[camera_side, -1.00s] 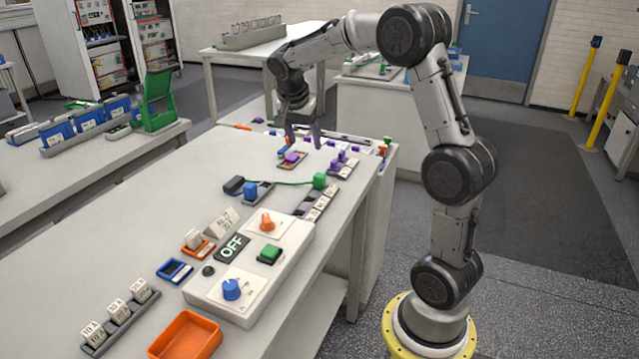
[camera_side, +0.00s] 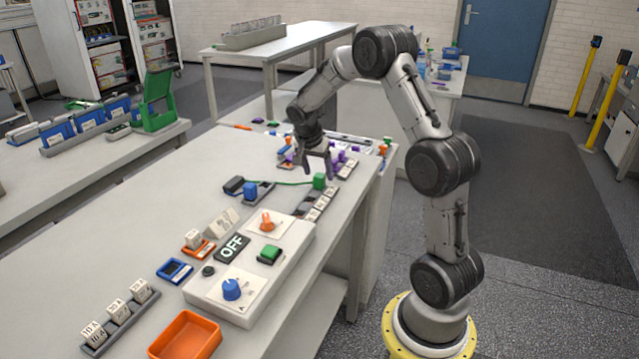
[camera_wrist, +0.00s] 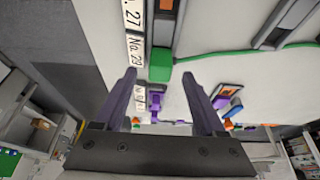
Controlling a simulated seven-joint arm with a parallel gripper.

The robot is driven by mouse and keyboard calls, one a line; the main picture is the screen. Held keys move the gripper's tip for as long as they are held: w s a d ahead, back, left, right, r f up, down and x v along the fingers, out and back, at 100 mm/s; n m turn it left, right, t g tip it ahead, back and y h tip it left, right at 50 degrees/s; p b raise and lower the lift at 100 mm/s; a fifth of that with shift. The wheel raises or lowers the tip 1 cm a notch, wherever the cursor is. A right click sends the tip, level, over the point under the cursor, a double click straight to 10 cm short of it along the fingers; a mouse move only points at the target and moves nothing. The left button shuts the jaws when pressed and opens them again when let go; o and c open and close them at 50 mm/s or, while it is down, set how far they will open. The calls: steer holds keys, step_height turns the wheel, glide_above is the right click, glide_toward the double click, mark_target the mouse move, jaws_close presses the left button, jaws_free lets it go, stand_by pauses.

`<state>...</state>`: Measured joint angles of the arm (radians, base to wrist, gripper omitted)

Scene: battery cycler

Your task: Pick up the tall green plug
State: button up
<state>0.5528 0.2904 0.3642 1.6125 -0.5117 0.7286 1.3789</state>
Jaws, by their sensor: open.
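My gripper (camera_side: 318,173) is open and empty, pointing down above and slightly behind the plug. In the wrist view my gripper (camera_wrist: 159,76) has its two fingers apart on either side of the plug's line. The plug's lower part is hidden.
A blue plug (camera_side: 250,190) in a dark holder stands left of the green plug. Purple pieces (camera_side: 341,157) stand behind. The control box (camera_side: 205,290) with OFF sign, orange knob and green button lies nearer. An orange tray (camera_side: 186,335) sits at the front.

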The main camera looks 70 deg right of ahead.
steer(key=shift+x, duration=1.3)
jaws_close()
